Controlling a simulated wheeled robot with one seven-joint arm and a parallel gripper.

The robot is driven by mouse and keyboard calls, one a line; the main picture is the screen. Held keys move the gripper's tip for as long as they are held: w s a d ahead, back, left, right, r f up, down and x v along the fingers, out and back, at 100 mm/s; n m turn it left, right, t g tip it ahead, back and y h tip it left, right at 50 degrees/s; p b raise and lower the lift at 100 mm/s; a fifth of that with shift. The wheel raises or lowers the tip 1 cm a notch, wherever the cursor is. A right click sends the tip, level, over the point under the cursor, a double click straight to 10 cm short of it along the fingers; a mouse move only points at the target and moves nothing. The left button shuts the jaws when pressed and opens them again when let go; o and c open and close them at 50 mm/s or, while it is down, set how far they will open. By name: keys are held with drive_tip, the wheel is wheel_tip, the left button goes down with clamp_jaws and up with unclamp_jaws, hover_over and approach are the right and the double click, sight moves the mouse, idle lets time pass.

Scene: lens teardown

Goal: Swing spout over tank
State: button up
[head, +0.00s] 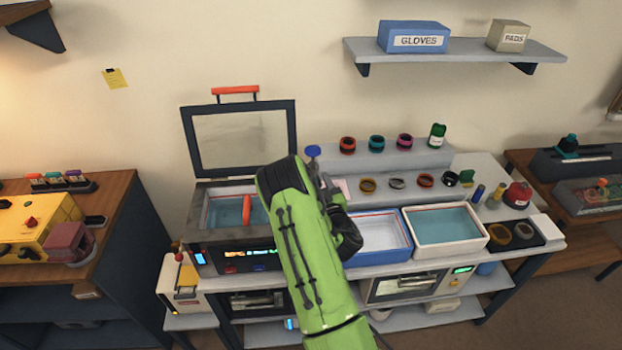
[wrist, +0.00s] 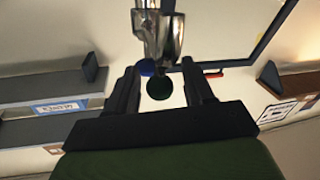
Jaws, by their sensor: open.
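My gripper (wrist: 160,68) is open in the wrist view, its two dark fingers apart. A shiny metal spout (wrist: 157,32) comes down from the top of that view to the gap between the fingertips; I cannot tell whether they touch it. In the head view the blue knob (head: 313,152) stands just right of my green arm, which hides most of the spout. The lidded tank (head: 205,230) is left of my arm, its lid (head: 240,138) raised, with bluish liquid and an orange piece inside.
Right of my arm are a blue-rimmed tray (head: 408,243) and a white tub (head: 487,240) of bluish liquid. A shelf (head: 455,52) with boxes hangs above.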

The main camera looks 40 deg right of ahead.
drive_tip(key=shift+s+r, duration=0.1)
drive_tip(key=shift+s, duration=0.15)
drive_tip(key=shift+c, duration=0.4)
drive_tip(key=shift+w, duration=0.15)
clamp_jaws()
drive_tip(key=shift+b, duration=0.5)
